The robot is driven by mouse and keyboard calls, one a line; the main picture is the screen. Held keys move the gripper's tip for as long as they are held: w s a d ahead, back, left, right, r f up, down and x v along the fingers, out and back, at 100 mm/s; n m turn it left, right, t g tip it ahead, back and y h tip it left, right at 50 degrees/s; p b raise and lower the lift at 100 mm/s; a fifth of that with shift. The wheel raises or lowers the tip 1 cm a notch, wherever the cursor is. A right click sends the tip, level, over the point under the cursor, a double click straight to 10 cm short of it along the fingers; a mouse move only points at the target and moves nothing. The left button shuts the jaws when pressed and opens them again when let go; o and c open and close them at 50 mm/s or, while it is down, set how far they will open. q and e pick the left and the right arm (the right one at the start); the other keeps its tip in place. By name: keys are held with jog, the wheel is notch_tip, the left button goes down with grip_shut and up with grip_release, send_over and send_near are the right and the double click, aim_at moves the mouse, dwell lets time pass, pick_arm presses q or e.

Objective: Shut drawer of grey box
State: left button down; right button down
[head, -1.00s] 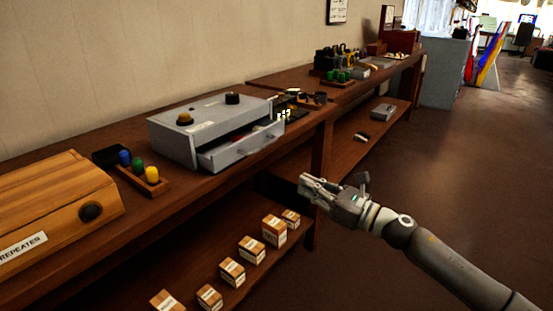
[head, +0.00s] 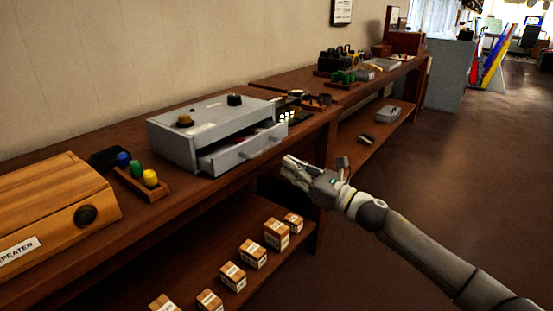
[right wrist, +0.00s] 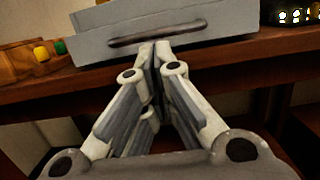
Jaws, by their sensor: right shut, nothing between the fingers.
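My right gripper (head: 287,165) is shut and empty, just in front of and a little below the drawer front in the head view. In the right wrist view the shut fingertips (right wrist: 155,46) point at the drawer front (right wrist: 215,27), just below its dark slot handle (right wrist: 155,35). I cannot tell whether they touch it. My left gripper is not in view.
The wooden bench (head: 200,190) has a lower shelf with several small cartons (head: 276,233). A wooden repeater box (head: 45,205) and a rack of coloured pegs (head: 140,182) stand left of the grey box. The floor (head: 450,180) to the right is clear.

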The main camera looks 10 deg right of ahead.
aim_at(257, 151)
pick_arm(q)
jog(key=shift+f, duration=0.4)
pick_arm(e)
jog(key=shift+x, duration=2.45)
